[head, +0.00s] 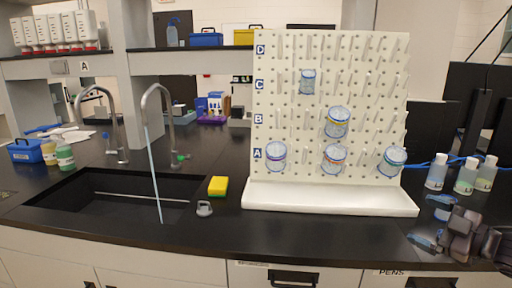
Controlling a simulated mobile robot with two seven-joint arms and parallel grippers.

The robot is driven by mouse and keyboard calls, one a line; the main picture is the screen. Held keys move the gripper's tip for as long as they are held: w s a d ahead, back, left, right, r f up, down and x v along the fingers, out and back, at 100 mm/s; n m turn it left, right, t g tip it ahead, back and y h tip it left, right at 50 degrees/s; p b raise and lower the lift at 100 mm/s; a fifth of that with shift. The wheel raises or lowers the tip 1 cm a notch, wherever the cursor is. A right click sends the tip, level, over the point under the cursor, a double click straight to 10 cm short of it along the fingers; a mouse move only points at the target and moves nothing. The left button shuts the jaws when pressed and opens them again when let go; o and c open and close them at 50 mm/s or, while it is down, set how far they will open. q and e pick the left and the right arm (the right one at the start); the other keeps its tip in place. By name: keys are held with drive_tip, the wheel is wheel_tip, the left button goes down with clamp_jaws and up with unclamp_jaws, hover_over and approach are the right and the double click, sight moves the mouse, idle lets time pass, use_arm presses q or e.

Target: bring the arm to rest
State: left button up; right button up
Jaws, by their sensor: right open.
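My right gripper (434,226) is at the lower right, above the counter's front edge, with its jaws apart and nothing seen between them. It is to the right of the white drip tray (330,197) and in front of several bottles. My left gripper is not in view. Two grey gooseneck taps (111,125) stand behind the black sink (100,195). A thin pale-blue stream falls from the right tap (169,120) into the sink.
A pegboard rack (290,125) holds several beakers on its pegs. Several capped bottles (437,172) stand right of it. A yellow sponge (218,186) and a small grey object (204,208) lie beside the sink. Dark counter between sink and tray is mostly clear.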

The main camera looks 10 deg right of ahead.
drive_tip(key=s+a+f+m+h, duration=0.2)
drive_tip(key=s+f, duration=0.2)
drive_tip(key=f, duration=0.3)
drive_tip(key=s+a+f+m+g+h+p, duration=0.1)
drive_tip(key=s+f+h, duration=0.15)
drive_tip(key=f, duration=0.35)
drive_tip(key=s+a+f+m+h, duration=0.2)
drive_tip(key=s+f, duration=0.2)
drive_tip(key=f, duration=0.3)
drive_tip(key=s+a+f+m+g+h+p, duration=0.1)
drive_tip(key=s+a+f+m, duration=0.2)
drive_tip(key=s+a+f, duration=0.2)
drive_tip(key=s+a+f+m+g+h+p, duration=0.1)
drive_tip(key=s+a+f+m, duration=0.3)
drive_tip(key=s, duration=0.7)
drive_tip(key=a+f, duration=0.1)
drive_tip(key=a, duration=0.1)
drive_tip(key=shift+a+g, duration=0.35)
drive_tip(key=shift+g, duration=0.05)
drive_tip(key=shift+w, duration=0.1)
